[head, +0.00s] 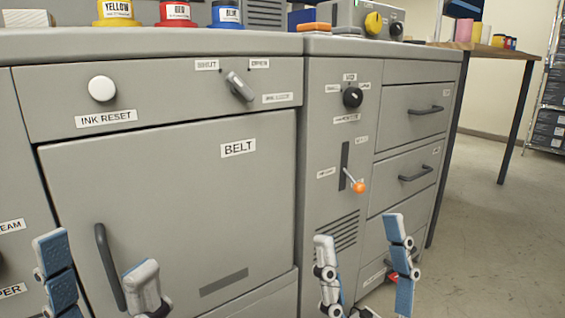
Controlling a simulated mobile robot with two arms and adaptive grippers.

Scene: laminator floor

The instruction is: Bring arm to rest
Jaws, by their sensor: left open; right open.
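My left gripper (100,280) is at the lower left, in front of the grey cabinet with the BELT door (170,200). Its fingers are spread wide and hold nothing. The dark door handle (109,267) shows between them, but I cannot tell how far off it is. My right gripper (362,260) is at the bottom right of centre, in front of the narrower cabinet with drawers. It is open and empty. Its palm is cut off by the lower edge. The orange-tipped lever (358,186) is above it, apart from the fingers.
The panel carries the white INK RESET button (102,88), a grey switch handle (240,87) and a black knob (352,97). Yellow (116,10), red (175,12) and blue (226,14) ink pots stand on top. A wooden table (490,49) stands at right; open floor (490,230) lies below it.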

